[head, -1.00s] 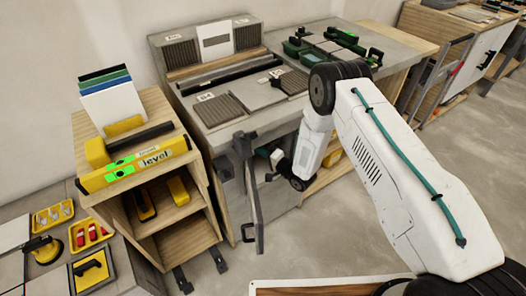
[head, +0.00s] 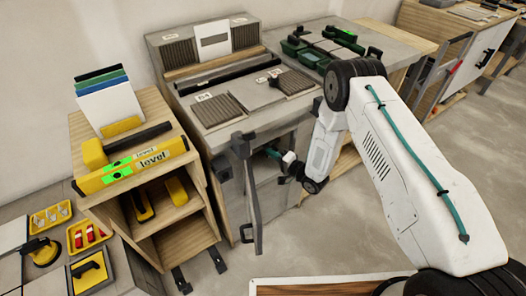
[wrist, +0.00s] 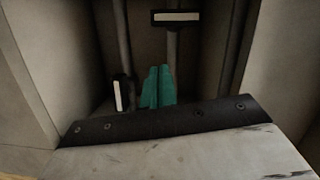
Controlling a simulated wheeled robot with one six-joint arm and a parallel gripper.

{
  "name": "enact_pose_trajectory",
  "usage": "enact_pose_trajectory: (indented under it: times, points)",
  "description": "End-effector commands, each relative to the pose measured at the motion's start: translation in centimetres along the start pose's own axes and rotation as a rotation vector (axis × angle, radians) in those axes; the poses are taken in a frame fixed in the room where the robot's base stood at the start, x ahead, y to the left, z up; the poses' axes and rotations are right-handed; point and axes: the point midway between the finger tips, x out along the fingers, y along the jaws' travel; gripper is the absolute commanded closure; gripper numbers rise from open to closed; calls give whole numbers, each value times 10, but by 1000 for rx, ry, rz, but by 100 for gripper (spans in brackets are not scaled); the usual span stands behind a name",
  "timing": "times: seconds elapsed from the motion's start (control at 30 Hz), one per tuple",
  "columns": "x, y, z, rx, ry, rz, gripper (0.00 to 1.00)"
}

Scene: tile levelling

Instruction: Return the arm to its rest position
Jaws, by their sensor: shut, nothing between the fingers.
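My gripper (head: 270,152) shows in the head view as small teal fingers in front of the open compartment of the grey workbench (head: 215,85). In the wrist view, its two teal fingers (wrist: 158,87) lie side by side, shut, with nothing visible between them. My white arm comes from the lower right of the head view, bends at a dark joint and runs down to the gripper. The arm hides part of the workbench's right side.
A grey door with a dark handle (head: 252,195) stands near my gripper. A wooden shelf (head: 185,238) at left carries a yellow level (head: 135,164). The wrist view shows a dark screwed strip (wrist: 170,120) and grey walls.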

Motion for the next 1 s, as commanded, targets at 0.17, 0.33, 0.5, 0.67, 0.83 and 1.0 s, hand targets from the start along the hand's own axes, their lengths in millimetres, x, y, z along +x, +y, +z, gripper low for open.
enact_pose_trajectory:
  times: [0.17, 0.33, 0.5, 0.67, 0.83, 1.0]
  points:
    - [-40, 2, -5, 2, 8, 1, 100]
    - [-59, 3, -4, 0, 6, 0, 100]
    - [-65, 3, -3, 0, 5, -1, 100]
    - [-64, 3, -2, -22, 3, 2, 100]
    - [-71, 45, 6, -147, -37, 206, 100]
    - [-105, 93, 11, -296, -133, 557, 100]
